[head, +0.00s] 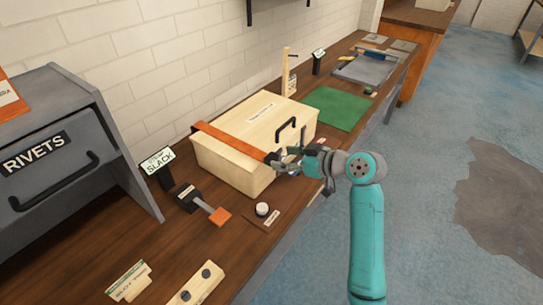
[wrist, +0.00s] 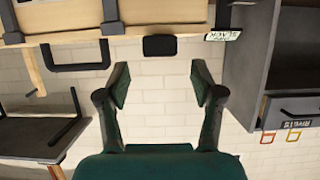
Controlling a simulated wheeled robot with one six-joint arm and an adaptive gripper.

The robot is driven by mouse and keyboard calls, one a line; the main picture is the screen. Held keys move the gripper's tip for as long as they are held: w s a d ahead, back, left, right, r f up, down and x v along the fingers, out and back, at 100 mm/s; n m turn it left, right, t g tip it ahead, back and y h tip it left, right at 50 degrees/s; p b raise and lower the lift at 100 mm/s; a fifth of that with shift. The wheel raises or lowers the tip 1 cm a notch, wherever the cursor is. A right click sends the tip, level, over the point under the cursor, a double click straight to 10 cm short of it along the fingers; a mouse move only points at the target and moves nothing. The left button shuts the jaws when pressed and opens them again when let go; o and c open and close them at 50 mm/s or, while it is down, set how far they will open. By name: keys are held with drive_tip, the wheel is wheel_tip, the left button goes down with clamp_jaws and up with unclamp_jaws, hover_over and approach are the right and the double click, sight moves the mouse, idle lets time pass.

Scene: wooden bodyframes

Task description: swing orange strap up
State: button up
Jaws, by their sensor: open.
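The orange strap (head: 230,138) lies across the lid of a pale wooden box (head: 232,172) in the head view, from the back left edge to the front edge. Its front end has a dark piece (head: 272,158) at the box's front edge. My gripper (head: 284,163) is close to that end; whether they touch is unclear. In the wrist view my gripper (wrist: 160,84) is open, with nothing clearly held between its fingers. A small black block (wrist: 158,46) shows just beyond the fingertips. The strap's orange is not clear in the wrist view.
A grey RIVETS cabinet (head: 60,150) is at the far left. A green mat (head: 337,108) lies beyond the box. The floor at right is open.

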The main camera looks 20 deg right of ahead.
sight(272, 157)
drive_tip(key=shift+x, duration=2.75)
drive_tip(key=shift+c, duration=0.3)
clamp_jaws()
